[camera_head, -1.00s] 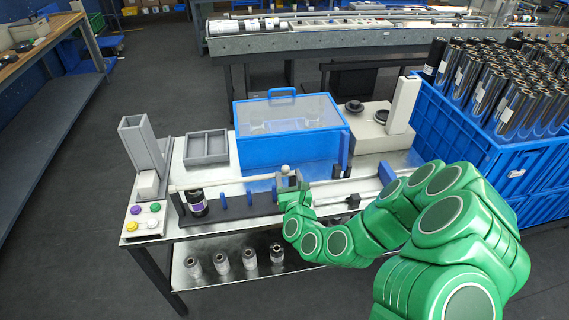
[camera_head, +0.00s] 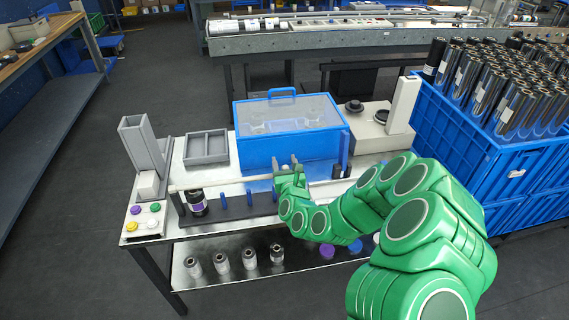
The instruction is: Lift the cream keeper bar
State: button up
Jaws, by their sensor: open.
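The cream keeper bar (camera_head: 228,183) is a long pale rod lying roughly level along the front of the bench, above a dark rail with blue uprights. Its left end is beside the grey tower. Its right end, where a round knob showed earlier, is now hidden by my gripper. My gripper (camera_head: 287,169) is open at that right end, in front of the blue machine. Whether its fingers are around the bar or only beside it, I cannot tell.
A blue box with a clear lid (camera_head: 290,112) stands behind the bar. A dark roll (camera_head: 196,202) sits below its left part. Coloured buttons (camera_head: 143,217) are at the bench's left corner. A blue crate of rolls (camera_head: 470,140) stands right.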

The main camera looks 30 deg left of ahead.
grip_shut()
dwell(0.3)
jog(key=shift+r, duration=0.1)
